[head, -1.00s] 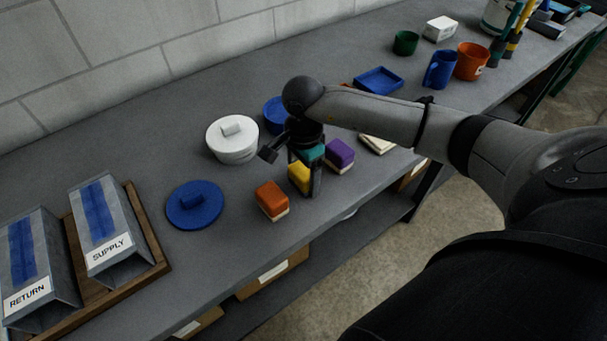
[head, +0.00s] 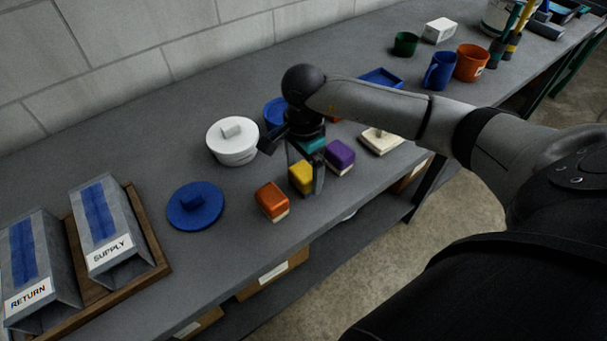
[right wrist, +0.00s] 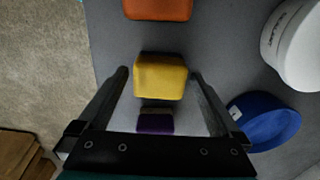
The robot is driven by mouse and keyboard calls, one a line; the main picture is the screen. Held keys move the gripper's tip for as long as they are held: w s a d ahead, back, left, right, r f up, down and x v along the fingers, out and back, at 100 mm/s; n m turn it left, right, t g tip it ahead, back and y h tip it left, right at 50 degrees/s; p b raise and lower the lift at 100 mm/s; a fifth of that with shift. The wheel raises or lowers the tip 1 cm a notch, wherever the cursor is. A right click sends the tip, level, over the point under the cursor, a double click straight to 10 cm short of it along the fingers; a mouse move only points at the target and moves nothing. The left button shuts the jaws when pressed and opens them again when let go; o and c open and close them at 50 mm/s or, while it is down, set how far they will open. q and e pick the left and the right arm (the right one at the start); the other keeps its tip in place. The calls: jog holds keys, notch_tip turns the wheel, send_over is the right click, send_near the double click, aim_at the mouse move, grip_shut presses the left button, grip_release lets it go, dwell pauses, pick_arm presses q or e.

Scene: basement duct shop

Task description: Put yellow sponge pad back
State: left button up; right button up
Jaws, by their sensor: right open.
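The yellow sponge pad (head: 301,176) is on the grey bench between an orange pad (head: 272,199) and a purple pad (head: 340,152). My right gripper (head: 306,176) is over it, pointing down, with its fingers apart. In the right wrist view the yellow pad (right wrist: 160,76) lies between the two open fingertips, with a small gap visible at each side. A finger hides part of the pad in the head view. I cannot tell how far down the fingers reach beside it. My left gripper is not in view.
A white lidded pot (head: 232,150) and a blue round lid (head: 195,206) lie left of my gripper. The bench's front edge (head: 300,231) is close. A wooden tray (head: 152,248) holds two ducts.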

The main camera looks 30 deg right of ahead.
aim_at(303, 172)
notch_tip(303, 172, up, 10)
jog(key=shift+f, duration=0.1)
